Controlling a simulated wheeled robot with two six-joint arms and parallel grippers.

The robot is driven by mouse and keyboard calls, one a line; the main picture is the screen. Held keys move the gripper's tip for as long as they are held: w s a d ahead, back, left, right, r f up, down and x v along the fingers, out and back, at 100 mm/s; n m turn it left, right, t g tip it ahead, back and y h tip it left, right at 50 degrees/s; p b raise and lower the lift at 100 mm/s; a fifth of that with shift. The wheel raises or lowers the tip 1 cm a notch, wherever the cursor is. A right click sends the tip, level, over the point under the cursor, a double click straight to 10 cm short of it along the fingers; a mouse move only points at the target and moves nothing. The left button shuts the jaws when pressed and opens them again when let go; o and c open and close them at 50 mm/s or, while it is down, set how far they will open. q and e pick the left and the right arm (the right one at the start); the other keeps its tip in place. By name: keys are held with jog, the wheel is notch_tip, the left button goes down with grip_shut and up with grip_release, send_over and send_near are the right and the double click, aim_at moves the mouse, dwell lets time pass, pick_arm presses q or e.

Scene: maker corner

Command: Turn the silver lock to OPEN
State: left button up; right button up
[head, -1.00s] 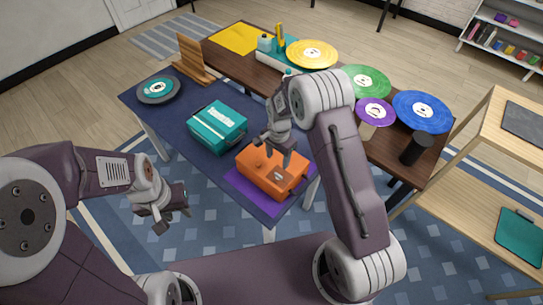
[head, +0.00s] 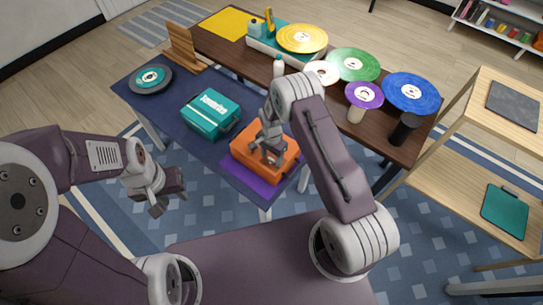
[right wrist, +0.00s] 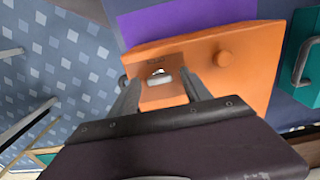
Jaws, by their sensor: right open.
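The orange box (head: 262,163) stands on a purple mat (head: 240,180) at the near end of the dark blue table. In the right wrist view, the silver lock (right wrist: 161,77) is a small pale piece on a plate on the orange box (right wrist: 242,88), near an orange round knob (right wrist: 223,59). My right gripper (head: 268,152) is open above the box. Its fingers stand apart on either side of the lock, and I cannot tell whether they touch it. In the head view the gripper hides the lock. My left gripper (head: 170,200) is open and empty, left of the table.
A teal case (head: 210,115) stands beyond the orange box, and its handle shows at the right of the wrist view. A black turntable (head: 150,78) and a wooden rack (head: 184,48) stand farther back. Coloured discs and a black cylinder (head: 405,130) are on the brown table.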

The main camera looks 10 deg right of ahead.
jog(key=shift+c, duration=0.3)
grip_shut()
jog(key=n+b, duration=0.2)
jog(key=n, duration=0.1)
jog(key=shift+n, duration=0.4)
jog(key=n+b, duration=0.1)
jog(key=n, duration=0.3)
jog(key=shift+n, duration=0.3)
jog(key=n+b, duration=0.1)
jog(key=n, duration=0.3)
jog(key=shift+n, duration=0.3)
jog(key=shift+n+b, duration=0.45)
jog(key=shift+n, duration=2.05)
